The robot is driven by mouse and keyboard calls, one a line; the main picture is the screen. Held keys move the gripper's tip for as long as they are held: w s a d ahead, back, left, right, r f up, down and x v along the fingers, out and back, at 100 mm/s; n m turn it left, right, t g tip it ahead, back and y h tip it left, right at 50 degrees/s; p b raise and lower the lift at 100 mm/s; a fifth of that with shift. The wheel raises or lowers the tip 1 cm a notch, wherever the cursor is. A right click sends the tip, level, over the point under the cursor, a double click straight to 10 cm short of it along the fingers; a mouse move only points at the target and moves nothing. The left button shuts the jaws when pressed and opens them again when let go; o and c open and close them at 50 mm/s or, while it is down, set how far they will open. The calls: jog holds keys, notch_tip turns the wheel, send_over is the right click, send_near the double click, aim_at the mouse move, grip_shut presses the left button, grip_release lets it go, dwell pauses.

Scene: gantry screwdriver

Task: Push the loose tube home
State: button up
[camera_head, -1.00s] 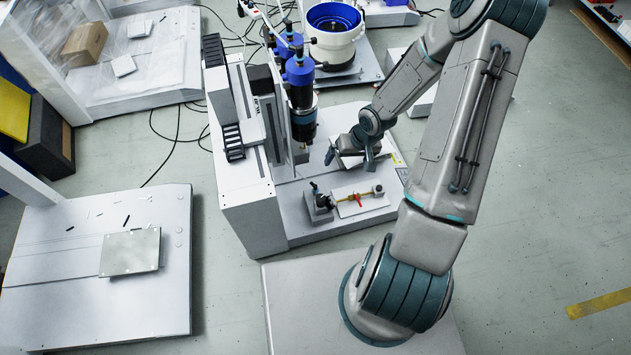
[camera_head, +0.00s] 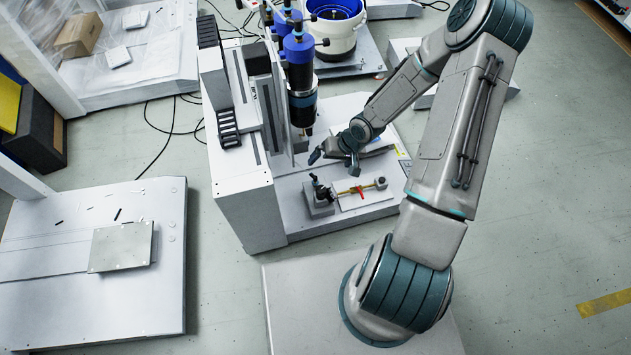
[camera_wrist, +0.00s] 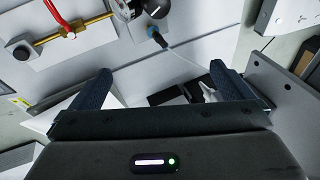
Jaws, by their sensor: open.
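The fixture shows as a grey block (camera_head: 318,207) with a dark fitting (camera_head: 319,186) on top, beside a brass valve body (camera_head: 372,186) with a red handle. In the wrist view the brass piece (camera_wrist: 88,27) lies at upper left. A dark blue-tipped fitting (camera_wrist: 157,37) is at top centre, with a thin pale tube (camera_wrist: 186,57) running from it down and right. I cannot tell how far the tube is seated. My gripper (camera_head: 335,164) is open, just behind the fixture. In the wrist view its fingers (camera_wrist: 160,72) are apart, with the tube's line between them and no clear contact.
The tall gantry (camera_head: 238,130) with a blue-and-black screwdriver unit (camera_head: 300,78) stands close left of my gripper. A white bowl feeder (camera_head: 335,38) is behind. A left table holds a metal plate (camera_head: 121,247).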

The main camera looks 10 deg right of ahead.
jog(key=shift+b+x, duration=1.35)
jog(key=shift+x, duration=0.35)
jog(key=shift+r, duration=0.1)
jog(key=p+v, duration=1)
jog(key=shift+p, duration=0.35)
